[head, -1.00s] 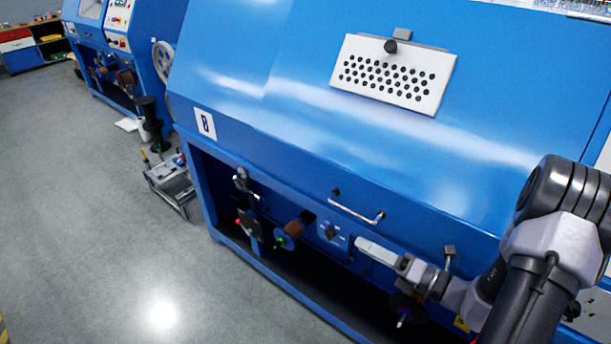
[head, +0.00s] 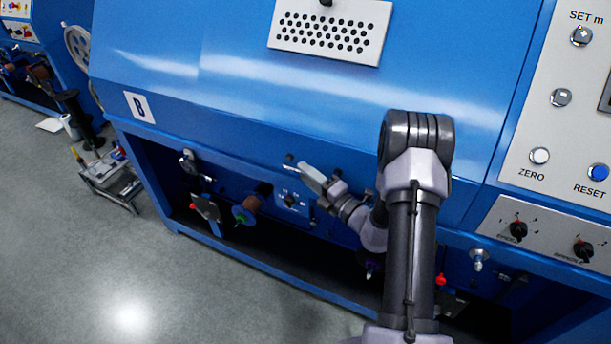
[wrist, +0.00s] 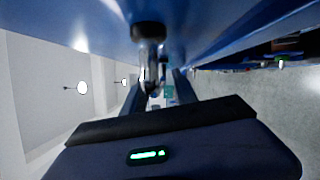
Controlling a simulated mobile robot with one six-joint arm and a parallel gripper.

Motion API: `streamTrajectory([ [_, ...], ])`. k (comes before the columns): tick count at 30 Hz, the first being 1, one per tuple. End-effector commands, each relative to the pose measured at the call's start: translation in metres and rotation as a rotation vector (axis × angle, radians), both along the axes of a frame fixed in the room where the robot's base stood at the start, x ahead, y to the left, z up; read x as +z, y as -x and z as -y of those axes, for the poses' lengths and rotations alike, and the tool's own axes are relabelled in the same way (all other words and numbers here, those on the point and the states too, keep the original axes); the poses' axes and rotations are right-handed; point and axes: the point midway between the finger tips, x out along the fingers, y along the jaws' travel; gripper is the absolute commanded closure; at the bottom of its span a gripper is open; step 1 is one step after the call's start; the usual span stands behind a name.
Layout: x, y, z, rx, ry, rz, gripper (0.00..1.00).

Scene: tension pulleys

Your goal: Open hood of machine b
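Machine B (head: 140,106) is marked by a "B" label. Its hood (head: 270,95) is a large sloping blue panel and is closed. My gripper (head: 314,177) is at the hood's lower edge, in front of the handle. In the wrist view the chrome handle (wrist: 148,55) is seen nearly end-on, ahead of the gap between my two fingers (wrist: 156,88). The fingers stand apart. I cannot tell whether the handle lies fully between them.
A control panel (head: 560,95) with buttons is at the right. Below the hood are a spool (head: 245,213) and a small knob box (head: 291,199). A grey cart (head: 112,182) stands left of the machine. The floor (head: 70,270) at lower left is clear.

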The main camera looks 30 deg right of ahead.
Motion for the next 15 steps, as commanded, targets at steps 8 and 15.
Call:
streamTrajectory([
  [8,0.0010,-0.0080,-0.0023,0.000,0.000,0.000,0.66],
  [15,0.0010,-0.0077,-0.0023,0.000,0.000,0.000,0.95],
])
